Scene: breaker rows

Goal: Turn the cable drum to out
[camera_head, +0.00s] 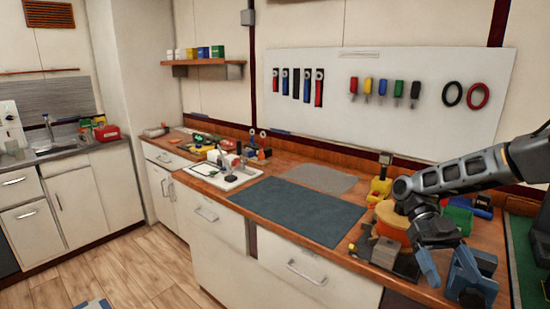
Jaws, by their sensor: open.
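A round tan-and-orange thing (397,221) that looks like the cable drum stands on the right part of the wooden bench, partly hidden behind my arm. Any out mark on it is too small to read. My gripper (430,253) points down just right of it and nearer the front edge. It appears apart from the drum, though the overlap makes the gap hard to judge. The jaws are open, with nothing seen between them.
A blue vise (472,278) stands close right of my gripper. A dark block-like fixture (385,254) sits in front of the drum, and a yellow tool (380,187) behind it. The blue-grey mat (300,210) to the left is clear.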

